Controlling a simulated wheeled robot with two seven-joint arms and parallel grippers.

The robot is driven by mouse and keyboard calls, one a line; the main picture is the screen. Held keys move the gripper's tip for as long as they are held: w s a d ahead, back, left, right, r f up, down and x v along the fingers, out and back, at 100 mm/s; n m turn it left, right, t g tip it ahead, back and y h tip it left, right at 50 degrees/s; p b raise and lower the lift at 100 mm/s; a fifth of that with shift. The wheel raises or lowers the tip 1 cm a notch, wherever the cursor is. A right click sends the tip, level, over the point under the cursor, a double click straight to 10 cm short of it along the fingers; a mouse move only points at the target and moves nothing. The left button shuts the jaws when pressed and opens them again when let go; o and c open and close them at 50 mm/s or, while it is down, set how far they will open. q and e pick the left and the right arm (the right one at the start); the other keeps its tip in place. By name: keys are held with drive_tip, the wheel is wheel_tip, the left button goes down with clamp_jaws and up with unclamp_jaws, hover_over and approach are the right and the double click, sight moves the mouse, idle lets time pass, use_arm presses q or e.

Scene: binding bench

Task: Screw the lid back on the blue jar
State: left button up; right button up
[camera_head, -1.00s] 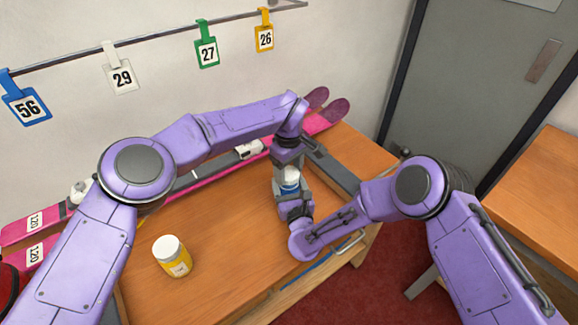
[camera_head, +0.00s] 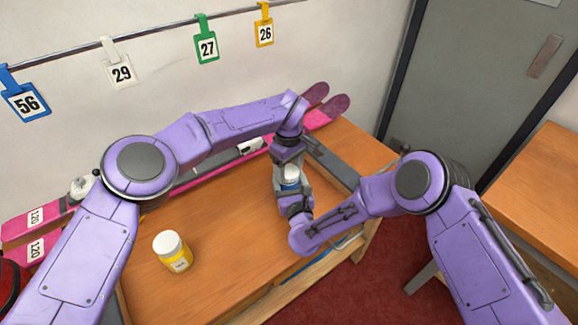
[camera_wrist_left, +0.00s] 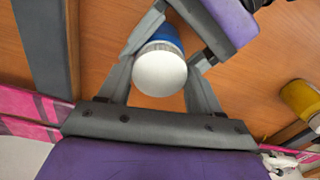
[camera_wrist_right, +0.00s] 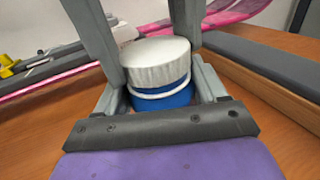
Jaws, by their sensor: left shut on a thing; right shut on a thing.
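The blue jar (camera_wrist_right: 165,102) stands upright in the right wrist view with the white lid (camera_wrist_right: 155,62) over its top. A blue band and a thin white ring show below the lid; I cannot tell how tightly it sits. My right gripper (camera_head: 291,189) is shut on the jar's body from the near side. My left gripper (camera_head: 290,167) reaches down from above and is shut on the lid, its fingers on either side. In the left wrist view the round lid (camera_wrist_left: 160,74) shows between the fingers, with a little blue behind it. The grippers partly hide the jar in the head view.
A yellow jar with a white lid (camera_head: 173,252) stands on the wooden bench (camera_head: 225,225) at the left front. Pink skis (camera_head: 330,112) lie along the back by the wall. A grey bar (camera_head: 330,165) lies right of the jar. The bench's middle is clear.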

use_arm(q)
drive_tip(key=shift+f, duration=0.1)
use_arm(e)
clamp_jaws()
use_arm(q)
drive_tip(key=m, duration=0.9)
drive_tip(key=shift+m, duration=0.4)
drive_tip(key=o, duration=1)
